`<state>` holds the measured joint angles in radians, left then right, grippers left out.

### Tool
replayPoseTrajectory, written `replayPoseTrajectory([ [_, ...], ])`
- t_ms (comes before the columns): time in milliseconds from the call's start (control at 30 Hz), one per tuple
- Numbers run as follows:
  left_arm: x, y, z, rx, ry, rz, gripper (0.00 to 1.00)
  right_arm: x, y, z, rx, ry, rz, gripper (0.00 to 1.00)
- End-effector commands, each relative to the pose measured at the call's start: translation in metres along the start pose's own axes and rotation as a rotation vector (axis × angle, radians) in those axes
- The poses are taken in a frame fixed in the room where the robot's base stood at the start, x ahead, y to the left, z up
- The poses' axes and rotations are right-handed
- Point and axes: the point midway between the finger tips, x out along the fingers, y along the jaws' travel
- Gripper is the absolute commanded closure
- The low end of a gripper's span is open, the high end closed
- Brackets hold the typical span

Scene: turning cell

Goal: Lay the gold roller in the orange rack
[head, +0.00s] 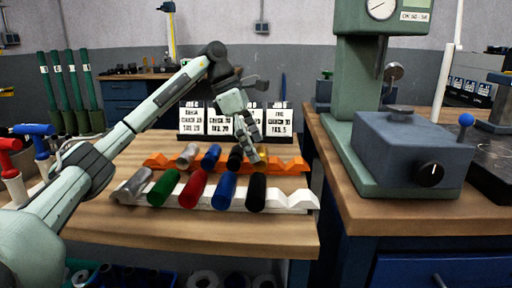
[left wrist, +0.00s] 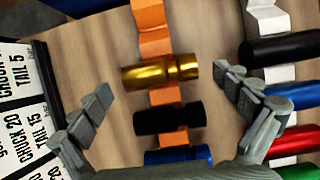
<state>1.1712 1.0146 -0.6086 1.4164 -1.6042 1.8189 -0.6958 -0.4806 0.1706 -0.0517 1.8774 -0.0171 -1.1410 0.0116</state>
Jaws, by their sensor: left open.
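The gold roller (left wrist: 160,72) lies across the orange rack (left wrist: 150,18) in the left wrist view, in line with a black roller (left wrist: 168,118) and a blue roller (left wrist: 178,155). In the head view the orange rack (head: 292,166) is the rear one, and the gold roller (head: 262,151) is mostly hidden behind my left gripper (head: 252,154). My left gripper is open and points down at the gold roller. In the left wrist view its fingertips (left wrist: 168,92) stand wide apart, one off each end of the roller, not touching it. My right gripper is not in view.
A white rack (head: 303,202) in front holds several rollers: silver, green, red, blue and black. Sign cards (head: 235,120) stand behind the orange rack. A green press with a blue-grey box (head: 410,150) stands on the right bench. The orange rack's right end is bare.

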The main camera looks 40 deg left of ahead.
Motion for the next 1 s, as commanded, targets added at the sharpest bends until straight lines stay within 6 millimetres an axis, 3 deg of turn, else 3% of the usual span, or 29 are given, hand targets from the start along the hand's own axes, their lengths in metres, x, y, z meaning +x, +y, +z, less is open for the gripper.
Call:
replayPoseTrajectory([
  [267,-0.005,0.0,0.0,-0.001,0.001,0.0,0.0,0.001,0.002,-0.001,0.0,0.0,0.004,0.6],
  [367,-0.018,0.001,0.0,0.0,-0.001,0.003,0.0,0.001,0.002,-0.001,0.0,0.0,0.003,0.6],
  [733,-0.097,0.0,0.001,0.0,-0.003,0.003,0.0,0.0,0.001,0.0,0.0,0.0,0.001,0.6],
  [1000,-0.119,0.0,0.0,-0.001,0.0,0.001,0.0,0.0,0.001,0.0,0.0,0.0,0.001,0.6],
])
